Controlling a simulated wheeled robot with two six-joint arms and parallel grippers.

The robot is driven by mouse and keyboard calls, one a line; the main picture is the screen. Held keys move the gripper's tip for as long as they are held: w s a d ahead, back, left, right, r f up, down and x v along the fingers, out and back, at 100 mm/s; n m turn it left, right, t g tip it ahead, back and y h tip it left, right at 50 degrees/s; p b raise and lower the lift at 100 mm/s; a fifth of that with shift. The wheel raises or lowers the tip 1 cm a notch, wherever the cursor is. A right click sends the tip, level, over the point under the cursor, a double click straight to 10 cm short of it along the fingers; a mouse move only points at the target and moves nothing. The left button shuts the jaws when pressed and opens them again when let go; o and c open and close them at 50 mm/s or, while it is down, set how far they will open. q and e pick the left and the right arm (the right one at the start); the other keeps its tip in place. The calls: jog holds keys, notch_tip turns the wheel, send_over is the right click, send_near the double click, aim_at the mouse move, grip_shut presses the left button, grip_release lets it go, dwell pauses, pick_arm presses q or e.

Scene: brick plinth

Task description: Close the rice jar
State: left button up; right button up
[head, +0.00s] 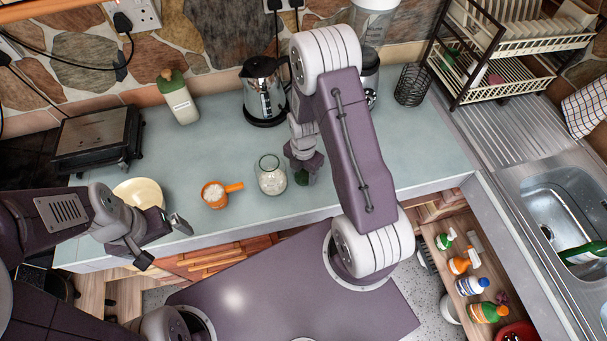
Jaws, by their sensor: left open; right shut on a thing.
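The rice jar (270,176) is a clear glass jar with white rice in it. It stands upright and open near the front of the counter. My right gripper (304,165) is just to the right of the jar, pointing down. It is shut on a small dark green thing (301,178), which looks like the jar's lid; my gripper and arm partly hide it. The green thing appears beside the jar, not on its mouth. My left gripper (163,242) is open and empty at the counter's front edge, left of the jar.
An orange cup (214,194) with a handle and white contents stands left of the jar, near a cream plate (141,192). A kettle (264,92), a green-capped bottle (178,97) and a black grill (98,138) stand behind. Clear counter (420,150) lies to the right.

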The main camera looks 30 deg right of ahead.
aim_at(303, 176)
jog(key=shift+w+r, duration=0.1)
jog(key=shift+r, duration=0.45)
notch_tip(303, 176, up, 3)
jog(key=shift+r+b, duration=0.1)
jog(key=shift+b, duration=0.3)
jog(key=s+d+r, duration=0.4)
jog(key=s+r, duration=0.2)
jog(key=s, duration=0.5)
jog(key=shift+r+b, duration=0.35)
jog(key=shift+b, duration=0.1)
